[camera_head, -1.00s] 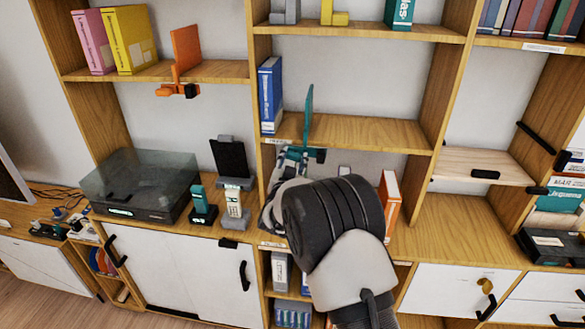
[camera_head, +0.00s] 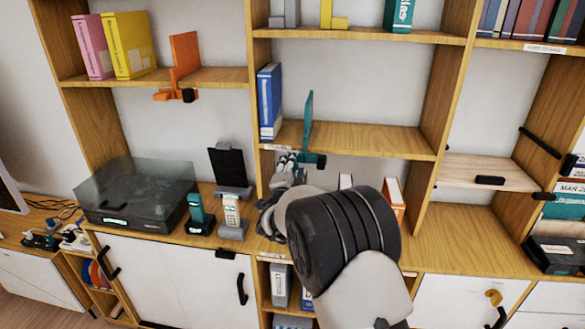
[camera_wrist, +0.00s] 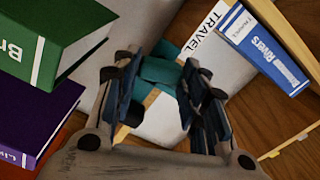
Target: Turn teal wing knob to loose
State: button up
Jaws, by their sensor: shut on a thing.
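A teal bookend (camera_head: 309,115) stands upright on the middle shelf, right of a blue binder. Its dark clamp (camera_head: 315,160) sits under the shelf's front edge. In the wrist view, the teal wing knob (camera_wrist: 160,75) lies between my two dark fingers. My gripper (camera_wrist: 160,88) is shut on it, with a finger on each side, and they hide part of the knob. In the head view my gripper (camera_head: 285,163) reaches up to the shelf's underside, just left of the clamp. The knob is hard to make out there.
A blue binder (camera_head: 269,100) stands close above my gripper. An orange bookend (camera_head: 184,58) is clamped to the upper left shelf. Handsets (camera_head: 231,212) and a turntable (camera_head: 135,195) stand on the counter at left. Books (camera_wrist: 65,45) show close to my fingers in the wrist view.

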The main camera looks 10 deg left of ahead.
jog(key=shift+m, duration=2)
jog(key=o, duration=1.1)
jog(key=shift+c, duration=0.2)
jog(key=s, duration=1.2)
jog(key=shift+a, duration=0.2)
